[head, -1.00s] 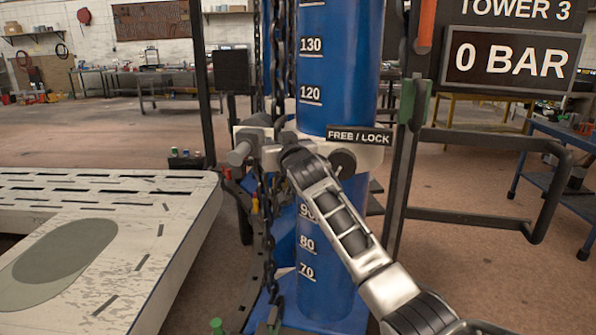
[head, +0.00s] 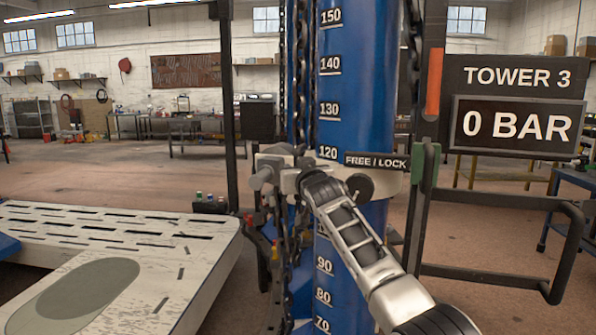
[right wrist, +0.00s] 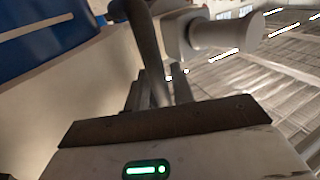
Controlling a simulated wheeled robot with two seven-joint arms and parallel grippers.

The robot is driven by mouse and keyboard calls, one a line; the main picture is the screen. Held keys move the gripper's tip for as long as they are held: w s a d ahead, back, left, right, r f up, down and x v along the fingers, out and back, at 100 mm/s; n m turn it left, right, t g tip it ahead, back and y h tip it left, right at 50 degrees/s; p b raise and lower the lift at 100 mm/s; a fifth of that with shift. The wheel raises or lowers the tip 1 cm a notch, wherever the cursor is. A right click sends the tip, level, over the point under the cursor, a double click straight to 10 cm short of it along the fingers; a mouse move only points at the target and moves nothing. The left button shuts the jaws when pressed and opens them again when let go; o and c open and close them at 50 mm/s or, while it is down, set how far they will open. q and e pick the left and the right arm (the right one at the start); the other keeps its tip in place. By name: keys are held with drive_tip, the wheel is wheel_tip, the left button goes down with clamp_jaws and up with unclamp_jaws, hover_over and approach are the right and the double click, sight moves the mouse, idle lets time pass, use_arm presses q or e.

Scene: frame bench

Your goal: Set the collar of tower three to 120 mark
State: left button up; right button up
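Tower three is a blue column (head: 356,80) with white marks from 70 to 150. Its pale collar (head: 330,180) sits around it with the top edge just under the 120 mark (head: 328,153). A FREE / LOCK plate (head: 376,161) and a dark round knob (head: 360,187) are on the collar's front. My right gripper (right wrist: 158,92) is at the collar's left side, its fingers around a dark curved bar (right wrist: 147,40). The fingertips are partly hidden, but it looks shut on that bar. A grey cylindrical handle (right wrist: 225,38) sticks out beside it. My left gripper is not in view.
A sign (head: 515,105) reads TOWER 3, 0 BAR. Dark chains (head: 300,90) hang just left of the column. A dark frame rail (head: 500,200) with a green pad (head: 424,165) stands at right. A pale slotted bench (head: 120,240) is at left.

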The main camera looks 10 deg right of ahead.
drive_tip(key=shift+s+f, duration=0.1)
